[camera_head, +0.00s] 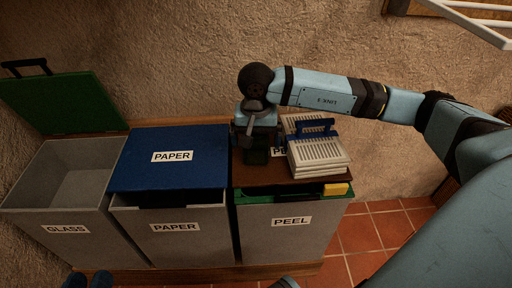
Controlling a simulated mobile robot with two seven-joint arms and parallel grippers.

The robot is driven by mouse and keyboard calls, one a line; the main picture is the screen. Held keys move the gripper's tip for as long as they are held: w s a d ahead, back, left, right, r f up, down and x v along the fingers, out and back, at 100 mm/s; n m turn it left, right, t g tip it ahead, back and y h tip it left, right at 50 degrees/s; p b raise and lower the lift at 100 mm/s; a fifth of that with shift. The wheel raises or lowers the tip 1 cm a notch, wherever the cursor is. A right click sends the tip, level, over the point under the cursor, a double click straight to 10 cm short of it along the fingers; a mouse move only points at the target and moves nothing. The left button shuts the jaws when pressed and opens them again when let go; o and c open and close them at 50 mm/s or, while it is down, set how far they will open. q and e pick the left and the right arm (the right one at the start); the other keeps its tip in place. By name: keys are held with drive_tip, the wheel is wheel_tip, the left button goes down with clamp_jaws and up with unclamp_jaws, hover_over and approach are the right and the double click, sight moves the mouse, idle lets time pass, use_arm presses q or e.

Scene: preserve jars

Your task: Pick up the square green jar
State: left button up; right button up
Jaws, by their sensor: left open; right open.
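A dark green block-like shape, apparently the square green jar (256,157), stands on the brown lid of the PEEL bin. My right gripper (257,141) points down over it, with a finger on each side. The gripper is open and covers the jar's upper part; I cannot tell whether the fingers touch it. My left gripper (88,281) shows only as two dark, parted fingertips at the bottom left edge. It is open, empty and far from the jar.
A yellow block (336,189) sits at the bin's front edge. The blue-lidded PAPER bin (198,170) and open GLASS bin (69,230) stand left. The wall is behind.

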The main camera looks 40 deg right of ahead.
drive_tip(key=c, duration=1.1)
